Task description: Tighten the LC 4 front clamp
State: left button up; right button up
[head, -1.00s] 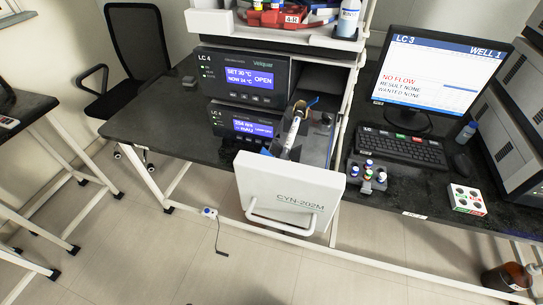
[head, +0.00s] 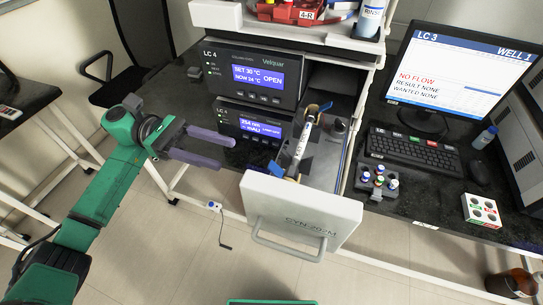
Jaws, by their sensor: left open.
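The LC 4 stack has an upper module (head: 252,72) whose screen reads SET 30, NOW 24, OPEN, above a second module (head: 252,127) with a lit screen. A white drawer front marked CYN-202M (head: 300,215) is pulled out. Inside the open drawer lies a pale column (head: 301,146), slanted, with a blue piece near each end. The front clamp is too small to make out clearly around the column's near end. My left gripper (head: 234,153) is open and empty, left of the drawer and in front of the lower module, its fingers pointing right. My right gripper is out of view.
A monitor (head: 466,82) reads LC 3, WELL 1, NO FLOW, with a keyboard (head: 412,147) below. A vial rack (head: 377,184) and a white box (head: 481,211) stand right of the drawer. A shelf above holds a red tray (head: 290,12) and a bottle (head: 370,18).

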aim_at(271, 166)
pick_arm(q)
jog(key=p+x, duration=0.4)
jog(key=x, duration=0.6)
jog(key=shift+d+r, duration=0.2)
jog(key=shift+d, duration=0.05)
jog(key=shift+s+d+f+p, duration=0.15)
jog(key=shift+d+f+p, duration=0.05)
jog(key=shift+d+p, duration=0.2)
grip_shut()
